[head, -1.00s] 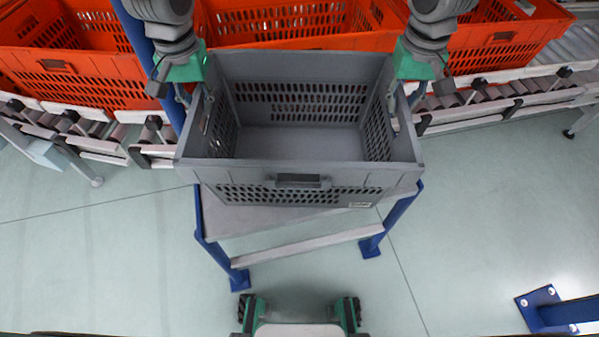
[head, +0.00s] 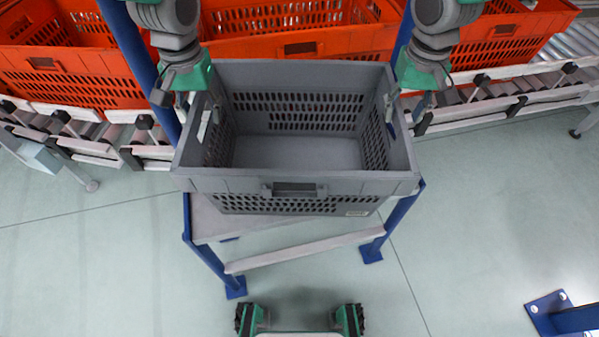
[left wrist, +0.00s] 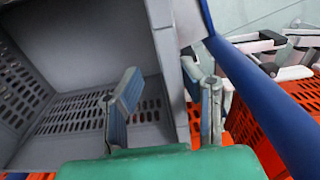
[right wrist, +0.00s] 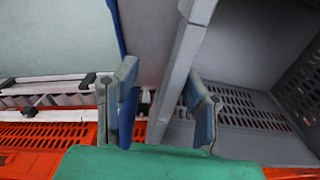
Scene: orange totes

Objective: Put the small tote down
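The small grey tote (head: 295,187) is upright and empty on a blue-legged stand with a grey top (head: 215,222). Its near part overlaps the stand top in the head view; the contact beneath is hidden. My left gripper (head: 188,100) is at the tote's left side wall. In the left wrist view its fingers (left wrist: 168,105) stand apart, one on each side of the wall, with gaps visible. My right gripper (head: 405,102) is at the right side wall. In the right wrist view its fingers (right wrist: 160,105) are also spread on either side of the wall.
Orange totes (head: 300,47) stand in a row on a roller conveyor (head: 490,105) behind the grey tote. A blue post (head: 140,62) rises close beside my left gripper. The floor in front is clear, except for a blue foot (head: 550,308) at lower right.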

